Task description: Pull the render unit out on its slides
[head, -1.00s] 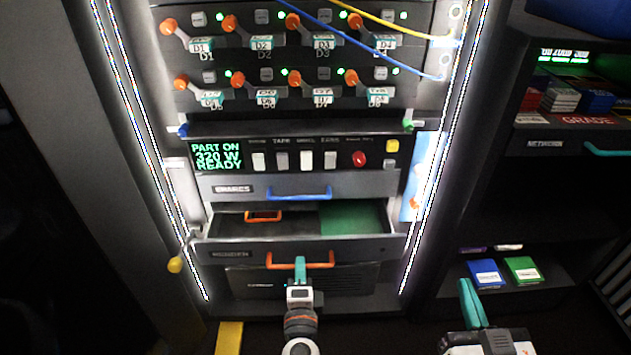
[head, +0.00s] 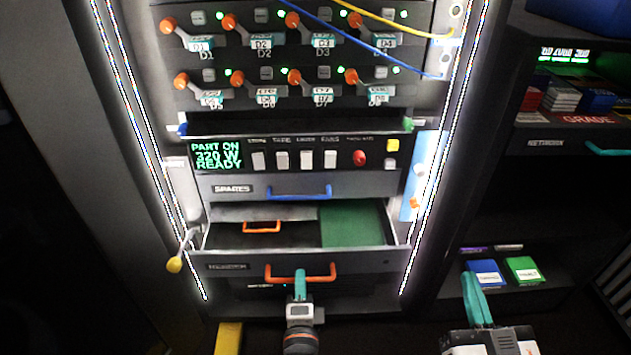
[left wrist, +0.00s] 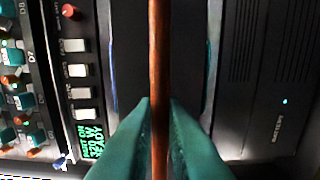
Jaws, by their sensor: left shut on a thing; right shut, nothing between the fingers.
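The pulled-out drawer of the rack (head: 350,262) has an orange bar handle (head: 318,279) on its front; its label is too blurred to read surely. My left gripper (head: 300,284) is shut on that orange handle. In the left wrist view the teal fingers (left wrist: 160,135) close on both sides of the orange bar (left wrist: 159,60). The drawer stands open and shows a dark compartment with a smaller orange handle (head: 262,227) and a green panel (head: 350,224). My right gripper (head: 476,300) is shut and empty at the lower right, apart from the rack.
Above is the SPARES drawer with a blue handle (head: 298,193), shut, and a control panel (head: 218,156) reading PART ON 320 W READY. A yellow-knobbed lever (head: 174,264) sits at the left. A shelf (head: 500,285) with blue and green boxes stands at the right.

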